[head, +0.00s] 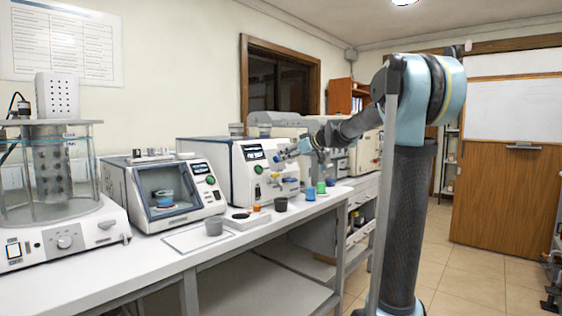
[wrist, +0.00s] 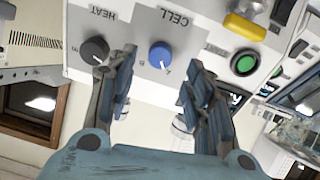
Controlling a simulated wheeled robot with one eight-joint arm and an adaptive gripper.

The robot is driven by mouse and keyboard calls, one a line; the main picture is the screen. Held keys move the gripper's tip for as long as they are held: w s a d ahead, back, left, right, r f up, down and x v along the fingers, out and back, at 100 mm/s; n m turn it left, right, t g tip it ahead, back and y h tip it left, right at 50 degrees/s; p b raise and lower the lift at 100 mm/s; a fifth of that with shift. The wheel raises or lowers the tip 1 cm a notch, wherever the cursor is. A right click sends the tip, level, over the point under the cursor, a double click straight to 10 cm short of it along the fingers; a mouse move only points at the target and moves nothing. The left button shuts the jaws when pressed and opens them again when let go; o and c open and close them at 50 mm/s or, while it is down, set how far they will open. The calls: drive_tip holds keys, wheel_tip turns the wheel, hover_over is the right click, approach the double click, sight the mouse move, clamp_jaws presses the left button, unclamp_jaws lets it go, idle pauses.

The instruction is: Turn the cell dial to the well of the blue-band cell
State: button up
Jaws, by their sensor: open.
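The blue cell dial (wrist: 160,54) sits on the white front panel, below the word CELL, which reads upside down in the wrist view. Small letters A and B stand by its lower edge; a pale mark on the dial seems to face A. My gripper (wrist: 158,98) is open, its fingers on either side below the dial in the picture and apart from it. In the head view my gripper (head: 290,153) is at the front of the white instrument (head: 225,170). I cannot make out a blue-band cell or its well for certain.
A black HEAT dial (wrist: 95,50) lies close to the left finger. A green button (wrist: 244,64) and a yellow part (wrist: 245,27) are to the right.

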sight(277, 159)
drive_tip(key=shift+x, duration=2.55)
drive_tip(key=c, duration=1)
